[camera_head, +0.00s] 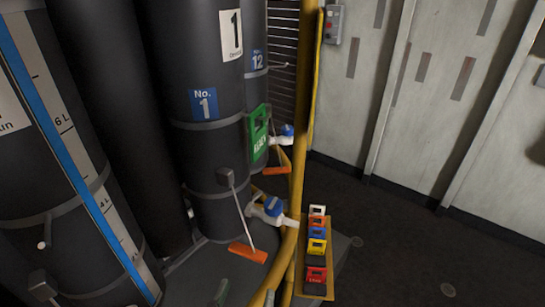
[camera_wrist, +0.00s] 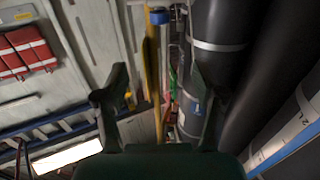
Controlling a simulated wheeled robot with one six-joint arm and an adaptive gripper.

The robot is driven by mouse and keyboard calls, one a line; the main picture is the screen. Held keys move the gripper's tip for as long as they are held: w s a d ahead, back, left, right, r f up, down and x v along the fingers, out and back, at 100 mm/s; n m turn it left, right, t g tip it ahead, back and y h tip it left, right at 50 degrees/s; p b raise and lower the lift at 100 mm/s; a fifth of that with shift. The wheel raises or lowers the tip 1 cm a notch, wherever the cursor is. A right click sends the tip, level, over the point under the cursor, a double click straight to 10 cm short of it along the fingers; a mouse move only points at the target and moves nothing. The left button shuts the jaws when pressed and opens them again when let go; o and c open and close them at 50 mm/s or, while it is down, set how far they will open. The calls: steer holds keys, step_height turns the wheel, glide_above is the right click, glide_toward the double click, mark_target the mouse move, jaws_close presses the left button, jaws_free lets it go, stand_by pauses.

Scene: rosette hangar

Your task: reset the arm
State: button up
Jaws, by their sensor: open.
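My gripper (camera_wrist: 160,90) shows only in the wrist view. Its two dark fingers stand wide apart, one at each side of the picture's middle, with nothing held between them. A wall, a yellow rail and dark cylinders show beyond the fingers, at a distance I cannot tell. Neither the gripper nor the arm shows in the head view, so the arm's full pose is hidden.
Black tank No. 1 (camera_head: 205,120) and other dark cylinders fill the left. A yellow rail (camera_head: 303,130) rises beside blue-handled valves (camera_head: 274,207). A yellow rack (camera_head: 318,291) holds several coloured tags. Dark floor (camera_head: 400,250) lies open at right before pale wall panels (camera_head: 430,90).

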steer(key=s+d+f+n+g+y, duration=0.1)
steer(key=s+d+f+n+y, duration=0.2)
steer(key=d+f, duration=0.45)
steer(key=s+d+f+n+g+y, duration=0.1)
steer(key=d+f+n+g+y, duration=0.3)
steer(key=f, duration=0.7)
steer(key=s+d+r+m+t+h, duration=0.1)
steer(key=s+d, duration=0.4)
steer(key=s, duration=0.5)
steer(key=s+d+r+m+t+h, duration=0.1)
steer(key=s+d+m+h, duration=0.1)
steer(key=s+d, duration=0.4)
steer(key=s+m, duration=0.1)
steer(key=s, duration=0.4)
steer(key=shift+d, duration=0.3)
steer(key=shift+c, duration=0.2)
